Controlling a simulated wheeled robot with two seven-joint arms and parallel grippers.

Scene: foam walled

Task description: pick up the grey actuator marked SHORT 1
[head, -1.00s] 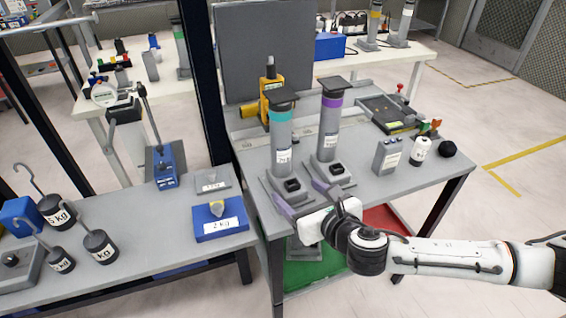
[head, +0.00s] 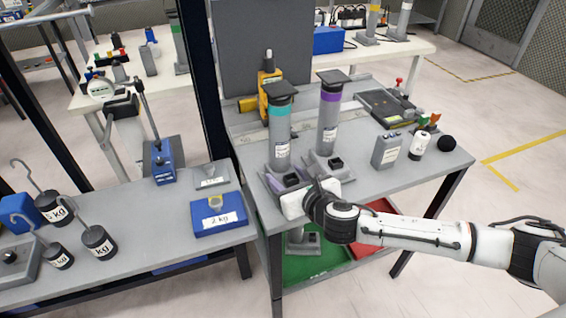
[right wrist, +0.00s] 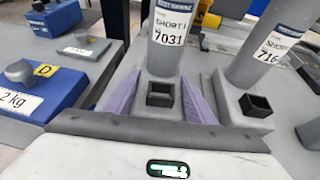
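The grey actuator marked SHORT 1 (head: 281,135), with a teal band and dark flat top, stands upright on the bench. In the right wrist view its column (right wrist: 170,45) has a white label reading SHORT 1 and 7031, above a grey base with a black square socket. My right gripper (head: 288,188) is low in front of that base. Its purple fingers (right wrist: 160,85) are apart, one on each side of the base; I cannot tell whether they touch it. My left gripper is not in view.
A similar purple-banded actuator (head: 330,120) stands close to the right; its label (right wrist: 278,45) reads SHORT, number unclear. A grey box (head: 387,150), white bottle (head: 420,145) and black ball (head: 447,144) are further right. A blue 2 kg block (head: 219,214) sits on the left bench.

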